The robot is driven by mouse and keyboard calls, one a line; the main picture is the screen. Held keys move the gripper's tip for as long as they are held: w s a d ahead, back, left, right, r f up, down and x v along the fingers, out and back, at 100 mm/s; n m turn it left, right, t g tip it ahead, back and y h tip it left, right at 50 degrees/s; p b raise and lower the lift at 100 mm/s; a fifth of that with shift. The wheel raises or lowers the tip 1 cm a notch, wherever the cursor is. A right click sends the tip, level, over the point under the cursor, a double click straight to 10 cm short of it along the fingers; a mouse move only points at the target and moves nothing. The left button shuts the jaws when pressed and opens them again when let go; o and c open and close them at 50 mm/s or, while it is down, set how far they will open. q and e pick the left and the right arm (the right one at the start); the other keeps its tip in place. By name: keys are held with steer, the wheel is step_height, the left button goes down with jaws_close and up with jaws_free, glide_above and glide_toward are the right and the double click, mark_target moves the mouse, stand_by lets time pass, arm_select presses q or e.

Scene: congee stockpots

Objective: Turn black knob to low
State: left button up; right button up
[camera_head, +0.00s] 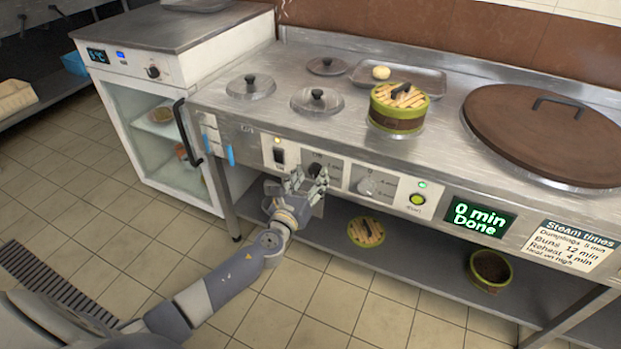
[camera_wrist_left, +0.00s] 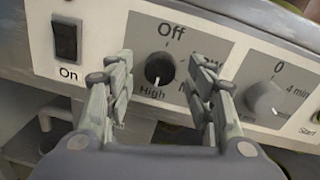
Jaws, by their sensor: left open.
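The black knob (camera_head: 316,171) sits on the stove's front panel, and it shows between my fingers in the left wrist view (camera_wrist_left: 160,68). Its dial plate reads Off at the top and High below. The labels on the right are partly covered by my finger. A small pale mark on the knob's lower side seems to face High. My left gripper (camera_head: 298,182) is open in front of the panel, one finger on each side of the knob. I cannot tell whether the fingers touch it. My right gripper is not in view.
A lit On switch (camera_head: 279,155) is left of the knob and a grey timer knob (camera_head: 369,186) is right. A green button (camera_head: 417,199) and a display (camera_head: 479,217) reading "0 min Done" are further right. A steamer basket (camera_head: 397,113) stands on top.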

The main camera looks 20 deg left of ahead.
arm_select(q)
steer(key=shift+w, duration=0.3)
steer(key=c, duration=1.1)
